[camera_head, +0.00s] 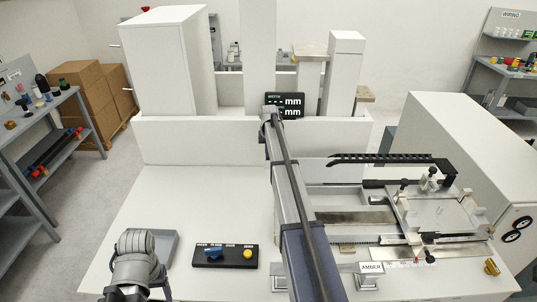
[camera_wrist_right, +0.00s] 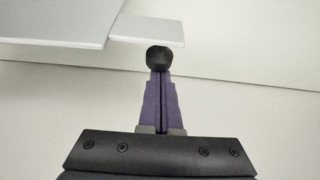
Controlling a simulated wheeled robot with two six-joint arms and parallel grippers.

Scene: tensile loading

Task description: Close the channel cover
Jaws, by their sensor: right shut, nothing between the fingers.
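My right arm reaches from the bottom middle of the head view to the white panels at the back, and its fingertips cannot be made out there. In the right wrist view my right gripper (camera_wrist_right: 160,80) is shut and empty. A dark round tip or knob (camera_wrist_right: 158,57) shows at the end of the fingers; I cannot tell whether they touch it. Beyond it is a pale panel (camera_wrist_right: 60,25) with a thin tab (camera_wrist_right: 147,30). I cannot tell for sure which part is the channel cover. Only a grey joint of my left arm shows at lower left.
A metal fixture (camera_head: 437,215) with a black toothed arm (camera_head: 385,159) stands at the right. A black switch box (camera_head: 225,262) and a grey tray (camera_head: 166,247) lie at the front left. A display (camera_head: 285,105) and a white cabinet (camera_head: 165,70) stand behind. The table's left middle is clear.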

